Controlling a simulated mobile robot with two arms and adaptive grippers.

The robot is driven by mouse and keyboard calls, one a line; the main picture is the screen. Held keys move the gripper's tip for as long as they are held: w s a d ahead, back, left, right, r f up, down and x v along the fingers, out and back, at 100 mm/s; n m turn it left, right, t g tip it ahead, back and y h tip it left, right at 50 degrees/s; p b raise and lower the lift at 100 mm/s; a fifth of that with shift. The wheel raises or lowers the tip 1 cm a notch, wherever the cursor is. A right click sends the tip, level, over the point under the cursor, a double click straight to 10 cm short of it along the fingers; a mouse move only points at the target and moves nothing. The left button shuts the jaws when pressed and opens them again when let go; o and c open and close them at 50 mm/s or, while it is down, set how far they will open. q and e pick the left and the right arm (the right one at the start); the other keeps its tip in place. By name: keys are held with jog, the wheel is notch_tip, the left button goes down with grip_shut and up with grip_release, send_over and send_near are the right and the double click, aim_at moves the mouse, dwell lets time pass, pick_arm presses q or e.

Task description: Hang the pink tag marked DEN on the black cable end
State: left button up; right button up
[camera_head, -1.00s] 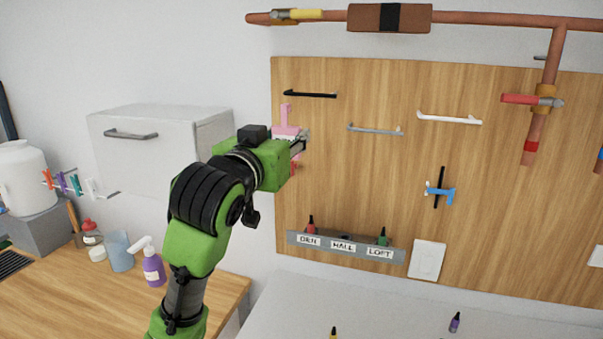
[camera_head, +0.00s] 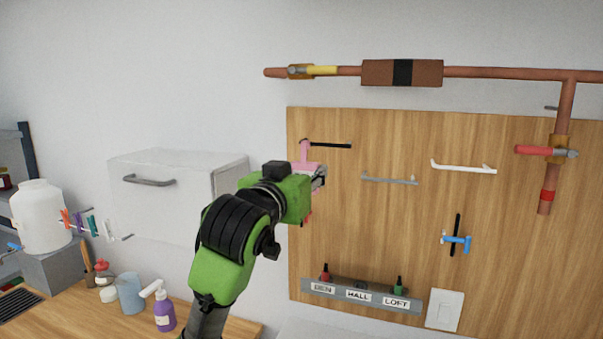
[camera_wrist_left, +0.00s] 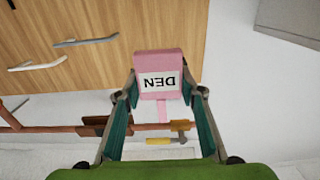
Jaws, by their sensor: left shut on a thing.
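My left gripper (camera_head: 318,180) is shut on the pink tag (camera_head: 304,153) in front of the wooden board. In the left wrist view, the pink tag (camera_wrist_left: 158,64) sits between the fingers of the gripper (camera_wrist_left: 159,88), its DEN label upside down. Its narrow pink hook part sticks up in the head view. That part overlaps the left end of the black cable end (camera_head: 335,146), a thin black bar on the board's upper left. I cannot tell whether they touch. The black cable end is not visible in the left wrist view. My right gripper is not in view.
A grey bar (camera_head: 388,180) and a white bar (camera_head: 464,168) stick out to the right. A copper pipe (camera_head: 500,73) runs above the board (camera_head: 400,230). A white cabinet (camera_head: 165,190) is left of my arm. A labelled rack (camera_head: 360,293) is below.

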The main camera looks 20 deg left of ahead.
pick_arm(q)
jog(key=shift+w, duration=0.8)
jog(key=shift+w+p, duration=0.4)
jog(key=shift+w, duration=0.25)
jog(key=shift+w+d+p, duration=0.15)
jog(key=shift+w+p, duration=0.65)
jog(key=shift+w, duration=1.45)
jog(key=shift+w+d+p, duration=0.15)
jog(key=shift+w+p, duration=0.6)
jog(key=shift+w, duration=1.5)
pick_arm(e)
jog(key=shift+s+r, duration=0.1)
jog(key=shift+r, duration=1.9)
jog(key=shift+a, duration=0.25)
pick_arm(q)
jog(key=shift+p, duration=0.4)
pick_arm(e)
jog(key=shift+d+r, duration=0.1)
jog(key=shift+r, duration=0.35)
pick_arm(q)
jog(key=shift+f+b, duration=0.35)
jog(key=shift+f, duration=0.35)
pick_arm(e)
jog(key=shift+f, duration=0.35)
